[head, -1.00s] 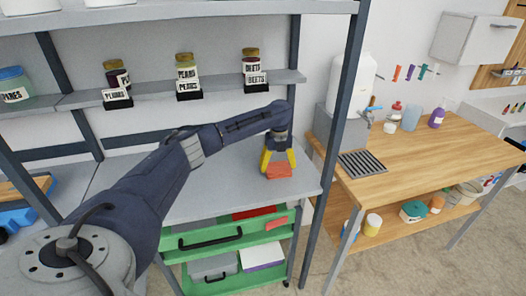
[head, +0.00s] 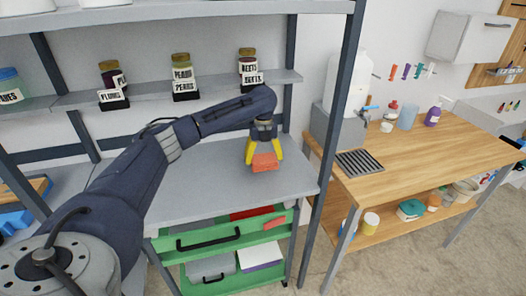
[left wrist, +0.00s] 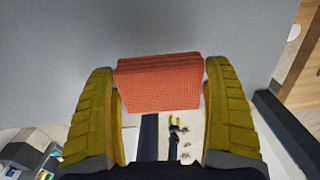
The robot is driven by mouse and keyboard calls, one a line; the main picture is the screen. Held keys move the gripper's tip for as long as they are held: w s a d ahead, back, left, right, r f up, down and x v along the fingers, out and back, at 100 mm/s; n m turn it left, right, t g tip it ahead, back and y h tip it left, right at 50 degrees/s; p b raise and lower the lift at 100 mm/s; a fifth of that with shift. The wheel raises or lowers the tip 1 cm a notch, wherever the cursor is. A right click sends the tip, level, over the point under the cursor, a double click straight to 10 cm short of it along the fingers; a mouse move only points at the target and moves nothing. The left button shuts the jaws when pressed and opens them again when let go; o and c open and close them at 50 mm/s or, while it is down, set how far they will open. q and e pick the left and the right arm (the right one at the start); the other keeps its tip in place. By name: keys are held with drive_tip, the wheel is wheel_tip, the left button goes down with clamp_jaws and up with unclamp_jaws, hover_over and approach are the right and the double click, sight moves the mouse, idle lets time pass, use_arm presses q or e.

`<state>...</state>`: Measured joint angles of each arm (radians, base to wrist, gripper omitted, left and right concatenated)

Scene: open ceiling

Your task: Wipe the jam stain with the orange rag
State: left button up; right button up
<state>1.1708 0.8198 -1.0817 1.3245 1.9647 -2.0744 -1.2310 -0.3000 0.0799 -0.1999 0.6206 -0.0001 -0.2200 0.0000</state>
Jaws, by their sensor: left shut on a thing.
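The orange rag (head: 265,162) is folded and held between the yellow fingers of my left gripper (head: 264,155), over the right part of the grey shelf surface (head: 200,190). In the left wrist view the rag (left wrist: 160,85) spans the gap between both fingers of the gripper (left wrist: 162,100), close to the grey surface. I cannot tell whether it touches the surface. No jam stain can be made out in either view. My right gripper is not in view.
Labelled jars, among them a pears jar (head: 182,75) and a beets jar (head: 248,67), stand on the shelf above. A dark rack post (head: 335,110) rises right of the gripper. Green drawers (head: 225,240) are below. A wooden table (head: 440,150) stands at right.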

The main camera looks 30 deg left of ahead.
use_arm(q)
drive_tip(key=shift+r, duration=1.5)
drive_tip(key=shift+a, duration=0.1)
